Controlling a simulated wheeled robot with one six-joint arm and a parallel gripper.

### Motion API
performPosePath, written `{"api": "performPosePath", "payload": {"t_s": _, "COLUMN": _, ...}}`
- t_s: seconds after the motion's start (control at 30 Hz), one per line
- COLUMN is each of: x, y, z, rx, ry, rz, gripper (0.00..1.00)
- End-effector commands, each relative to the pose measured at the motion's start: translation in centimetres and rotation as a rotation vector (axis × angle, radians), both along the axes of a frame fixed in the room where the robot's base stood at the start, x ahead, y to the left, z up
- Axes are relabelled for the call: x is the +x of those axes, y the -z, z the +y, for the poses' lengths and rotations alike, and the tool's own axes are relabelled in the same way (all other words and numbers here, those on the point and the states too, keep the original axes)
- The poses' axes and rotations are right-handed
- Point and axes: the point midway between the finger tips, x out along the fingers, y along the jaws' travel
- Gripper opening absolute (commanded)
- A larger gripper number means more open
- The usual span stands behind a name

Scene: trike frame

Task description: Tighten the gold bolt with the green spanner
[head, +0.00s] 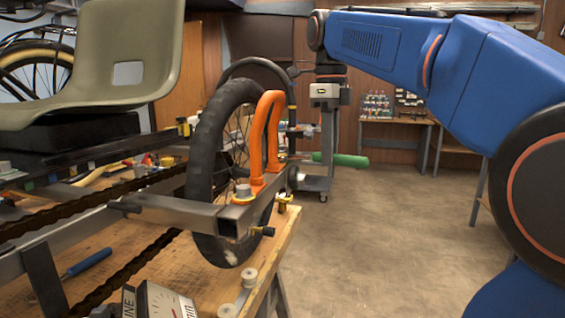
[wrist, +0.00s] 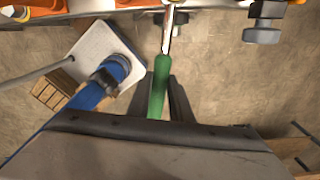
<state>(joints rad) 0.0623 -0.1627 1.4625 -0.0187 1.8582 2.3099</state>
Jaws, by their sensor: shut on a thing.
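The green spanner shows by its green handle (head: 346,160) in the head view, level and to the right of the trike's wheel. In the wrist view its green handle (wrist: 158,88) runs up to a silver shaft (wrist: 168,35). My gripper (head: 327,150) is shut on the green handle, with dark jaws on both sides of it. The spanner's far end points at the trike frame (head: 190,208), near the orange bracket. The gold bolt is too small to make out surely, and I cannot tell whether the spanner's head sits on it.
The orange bracket (head: 265,130) and black wheel (head: 208,170) stand close to my gripper. A grey cart stands behind. The floor (head: 380,240) on the right is clear.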

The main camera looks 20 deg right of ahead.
Motion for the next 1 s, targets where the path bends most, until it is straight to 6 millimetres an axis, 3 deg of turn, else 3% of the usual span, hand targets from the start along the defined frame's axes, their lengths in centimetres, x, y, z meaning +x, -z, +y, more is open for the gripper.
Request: {"api": "performPosePath", "payload": {"t_s": 1.0, "x": 0.79, "y": -0.03, "z": -0.69, "rx": 0.000, "ry": -0.087, "rz": -0.001, "gripper": 0.00}}
